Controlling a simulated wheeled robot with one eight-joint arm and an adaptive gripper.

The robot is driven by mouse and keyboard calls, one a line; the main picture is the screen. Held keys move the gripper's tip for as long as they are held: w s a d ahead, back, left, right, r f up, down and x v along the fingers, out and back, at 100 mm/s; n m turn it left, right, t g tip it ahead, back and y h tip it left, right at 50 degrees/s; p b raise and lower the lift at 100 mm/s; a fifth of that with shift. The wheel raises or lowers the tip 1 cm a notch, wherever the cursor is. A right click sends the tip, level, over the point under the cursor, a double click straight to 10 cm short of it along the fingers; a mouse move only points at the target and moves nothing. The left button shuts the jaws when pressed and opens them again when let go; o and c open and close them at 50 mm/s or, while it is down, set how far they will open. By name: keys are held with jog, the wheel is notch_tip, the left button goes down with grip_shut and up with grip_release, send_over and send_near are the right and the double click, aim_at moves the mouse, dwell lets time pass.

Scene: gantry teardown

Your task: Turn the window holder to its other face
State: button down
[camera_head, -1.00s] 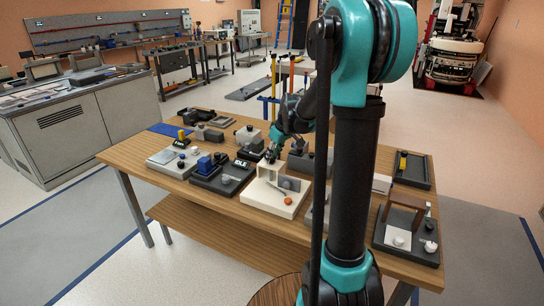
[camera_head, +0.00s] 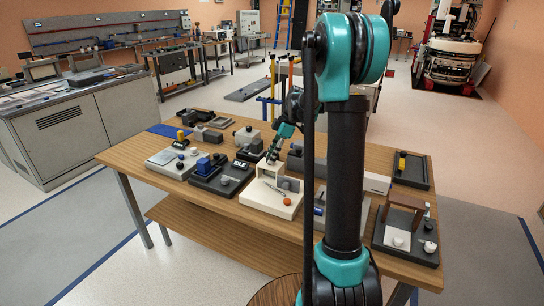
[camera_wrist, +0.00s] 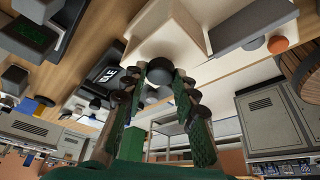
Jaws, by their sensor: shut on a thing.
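My gripper (camera_head: 272,158) is at the top of that block. In the wrist view my gripper (camera_wrist: 160,88) is shut on a dark round knob (camera_wrist: 158,72) in front of the cream block (camera_wrist: 178,35). Whether this knob belongs to the window holder cannot be told, and no part is clearly recognisable as the window holder. My fingers hide part of the knob.
A black fixture marked IDLE (camera_head: 240,164) stands close left of the cream one. A fixture with blue blocks (camera_head: 206,163) is further left. A brown bridge-shaped fixture (camera_head: 405,202) stands at the right. The wooden table (camera_head: 175,189) has a bare front-left strip.

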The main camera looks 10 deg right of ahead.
jog(key=shift+w+n+g, duration=0.1)
jog(key=shift+n+g, duration=0.3)
jog(key=shift+n, duration=0.7)
jog(key=c, duration=1.2)
grip_release()
jog(key=v, duration=1.2)
jog(key=shift+w, duration=0.1)
